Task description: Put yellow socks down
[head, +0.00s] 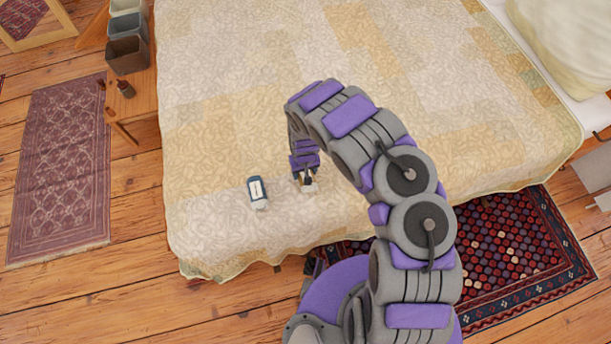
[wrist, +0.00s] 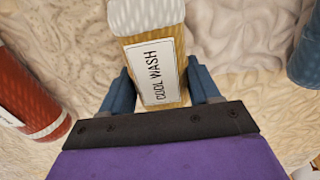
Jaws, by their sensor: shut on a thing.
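My gripper (wrist: 165,92) is over the bed's near edge, its blue fingers on both sides of a yellow item (wrist: 181,60). The item has a white top and a white label reading "COOL WASH", and looks like a bottle or pack; I see no plain socks. The fingers are shut on it. In the head view my gripper (head: 306,181) is low over the quilt, and the held item shows only as a small pale patch. I cannot tell whether it touches the bed.
A red bottle (wrist: 28,98) shows in the wrist view. A small wooden table (head: 135,126) with bins stands left. Patterned rugs cover parts of the floor.

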